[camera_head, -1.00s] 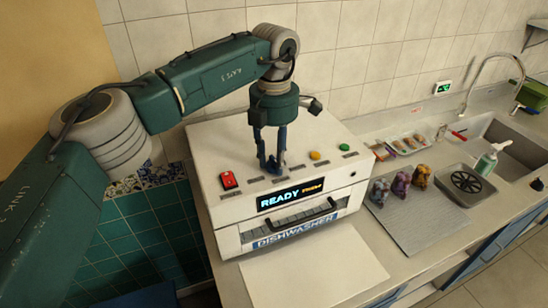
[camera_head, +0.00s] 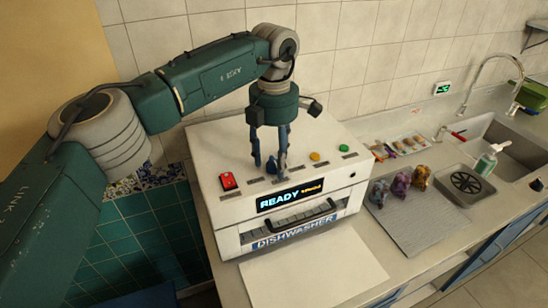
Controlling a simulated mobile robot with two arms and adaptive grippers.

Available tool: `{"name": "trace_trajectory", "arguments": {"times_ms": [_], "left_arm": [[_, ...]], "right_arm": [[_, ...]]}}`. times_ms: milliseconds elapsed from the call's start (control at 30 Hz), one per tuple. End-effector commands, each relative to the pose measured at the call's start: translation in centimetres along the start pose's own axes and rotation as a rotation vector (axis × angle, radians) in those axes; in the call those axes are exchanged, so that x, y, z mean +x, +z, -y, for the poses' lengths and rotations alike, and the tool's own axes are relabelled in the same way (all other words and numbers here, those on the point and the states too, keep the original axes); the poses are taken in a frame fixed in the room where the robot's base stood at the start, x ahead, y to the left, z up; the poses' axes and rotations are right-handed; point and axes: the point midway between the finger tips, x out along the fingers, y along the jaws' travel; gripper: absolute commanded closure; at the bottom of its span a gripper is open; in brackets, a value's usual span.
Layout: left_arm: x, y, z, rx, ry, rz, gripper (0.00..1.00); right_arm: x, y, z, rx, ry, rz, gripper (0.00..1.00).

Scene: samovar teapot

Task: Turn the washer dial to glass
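The dishwasher (camera_head: 210,150) is a white box on the counter, with a front display reading READY and smaller orange text that I cannot read surely. A small dark blue dial (camera_head: 271,165) stands on its top, near the front edge behind the display. My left gripper (camera_head: 270,163) points straight down over it, with one blue finger on each side of the dial. The fingers are apart, and a gap shows between the left finger and the dial. The right finger is close beside the dial and partly hides it; contact is unclear. My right gripper is out of view.
A red switch (camera_head: 228,181) is left of the dial; a yellow button (camera_head: 315,156) and a green button (camera_head: 344,148) are to its right. Several small figures (camera_head: 400,184) stand on a grey mat (camera_head: 418,221) beside the machine. The tiled wall is close behind.

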Motion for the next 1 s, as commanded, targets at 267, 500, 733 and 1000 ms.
{"name": "trace_trajectory", "arguments": {"times_ms": [267, 500, 733, 1000], "left_arm": [[-0.9, 0.0, 0.0, 0.0, 0.0, 0.0, 0.51], [-5.6, 0.1, 0.0, -0.001, 0.002, 0.002, 0.51], [-9.9, 0.1, 0.1, 0.0, 0.001, 0.001, 0.51], [-12.0, 0.1, 0.1, 0.001, 0.0, 0.0, 0.51]], "right_arm": [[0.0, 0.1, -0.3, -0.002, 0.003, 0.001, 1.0], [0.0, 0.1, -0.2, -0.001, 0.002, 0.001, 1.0], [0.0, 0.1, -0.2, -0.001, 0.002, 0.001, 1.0], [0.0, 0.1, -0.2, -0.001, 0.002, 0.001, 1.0]]}}
